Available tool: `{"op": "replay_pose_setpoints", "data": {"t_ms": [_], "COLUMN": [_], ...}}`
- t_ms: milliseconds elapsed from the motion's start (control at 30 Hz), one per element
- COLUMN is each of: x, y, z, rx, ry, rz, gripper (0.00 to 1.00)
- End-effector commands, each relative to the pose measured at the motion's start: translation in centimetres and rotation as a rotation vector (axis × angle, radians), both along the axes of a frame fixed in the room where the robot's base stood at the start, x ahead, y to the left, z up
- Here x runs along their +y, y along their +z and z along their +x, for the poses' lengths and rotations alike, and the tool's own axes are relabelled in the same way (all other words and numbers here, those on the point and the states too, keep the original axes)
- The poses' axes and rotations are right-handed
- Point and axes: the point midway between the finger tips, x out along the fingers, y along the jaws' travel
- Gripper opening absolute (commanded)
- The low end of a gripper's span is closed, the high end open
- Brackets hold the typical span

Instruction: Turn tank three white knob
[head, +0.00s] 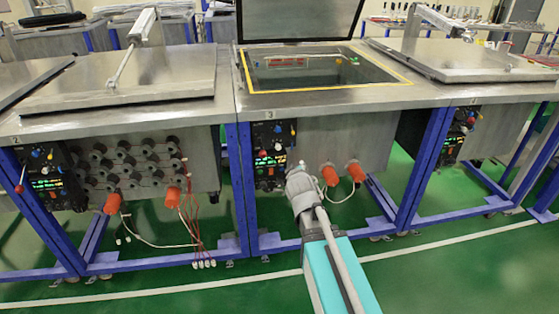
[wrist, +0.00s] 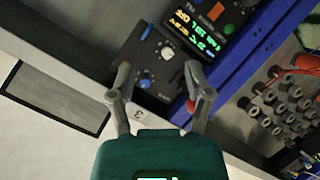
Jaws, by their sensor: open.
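The tank three control panel (head: 270,156) is on the front of the middle table, under the tank's raised lid. It has lit displays and several knobs. In the wrist view the white knob (wrist: 145,83) shows on the black panel face (wrist: 136,60), with a blue knob (wrist: 167,53) close by. I cannot tell how far the fingertips are from the panel. In the head view my wrist hides part of the area beside the panel, and the fingertips are hard to make out.
A red knob (wrist: 190,105) shows beside the right finger. A blue table leg (wrist: 240,50) runs beside the panel. Two orange fittings (head: 355,172) with a white hose are right of my wrist. Tank two's panel (head: 47,178) is at left. Green floor lies clear in front.

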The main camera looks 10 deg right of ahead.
Motion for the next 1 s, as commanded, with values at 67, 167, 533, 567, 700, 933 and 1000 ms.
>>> {"op": "replay_pose_setpoints", "data": {"t_ms": [67,167,533,567,700,933,1000], "x": [0.5,1.1,2.9,3.0,3.1,3.0,3.0], "y": [-1.4,-1.6,-1.5,-1.5,-1.3,-1.3,-1.3], "z": [0.8,1.6,2.6,2.7,2.7,2.7,2.7], "rx": [-0.069,-0.153,-0.34,-0.344,-0.351,-0.349,-0.35], "ry": [0.037,0.084,0.19,0.192,0.198,0.197,0.196], "rz": [-0.044,-0.099,-0.22,-0.223,-0.23,-0.23,-0.231], "gripper": [0.65,0.65,0.65,0.65,0.65,0.65,0.65]}}
